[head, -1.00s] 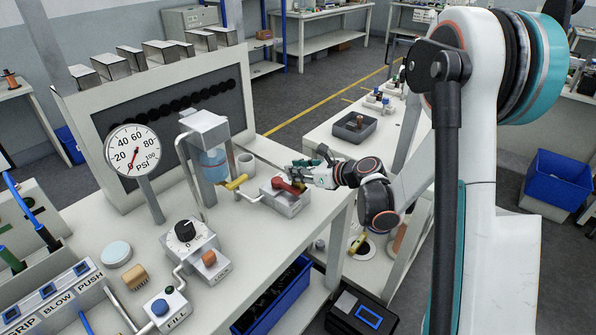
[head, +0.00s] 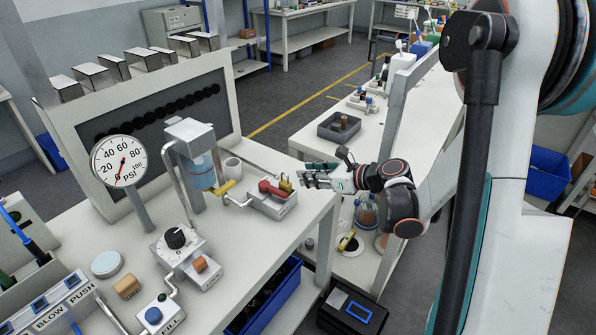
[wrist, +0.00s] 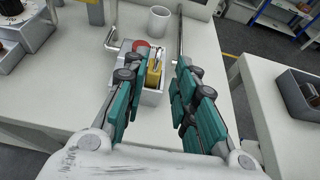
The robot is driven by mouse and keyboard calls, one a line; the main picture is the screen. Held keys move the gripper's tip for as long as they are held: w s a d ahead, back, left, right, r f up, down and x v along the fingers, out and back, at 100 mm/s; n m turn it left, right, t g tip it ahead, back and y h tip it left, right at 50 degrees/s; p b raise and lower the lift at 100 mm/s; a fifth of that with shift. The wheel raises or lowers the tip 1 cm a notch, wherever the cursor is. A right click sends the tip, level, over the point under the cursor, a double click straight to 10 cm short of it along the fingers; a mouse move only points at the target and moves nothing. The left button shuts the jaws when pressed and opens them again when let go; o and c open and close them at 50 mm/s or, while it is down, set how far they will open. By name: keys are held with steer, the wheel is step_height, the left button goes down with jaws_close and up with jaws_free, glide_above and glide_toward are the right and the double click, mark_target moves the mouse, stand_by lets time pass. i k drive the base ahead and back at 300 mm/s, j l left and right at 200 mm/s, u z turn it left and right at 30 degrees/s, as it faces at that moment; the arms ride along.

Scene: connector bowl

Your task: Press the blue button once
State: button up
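The blue button (head: 153,316) is a round cap on a small white box labelled FILL, at the bottom left of the bench in the head view. It stands up from the box and nothing touches it. My gripper (head: 318,176) is far from it, above the right edge of the bench, just right of the box with the red handle (head: 272,188). In the wrist view my gripper (wrist: 157,75) is open, with its teal fingers apart and nothing held. That red-handled box (wrist: 150,88) shows beyond and between the fingers. The blue button is not seen in the wrist view.
A pressure gauge (head: 118,161) and a tank frame (head: 190,150) rise further back.

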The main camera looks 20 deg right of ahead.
mark_target(154, 314)
steer(key=u, duration=1.45)
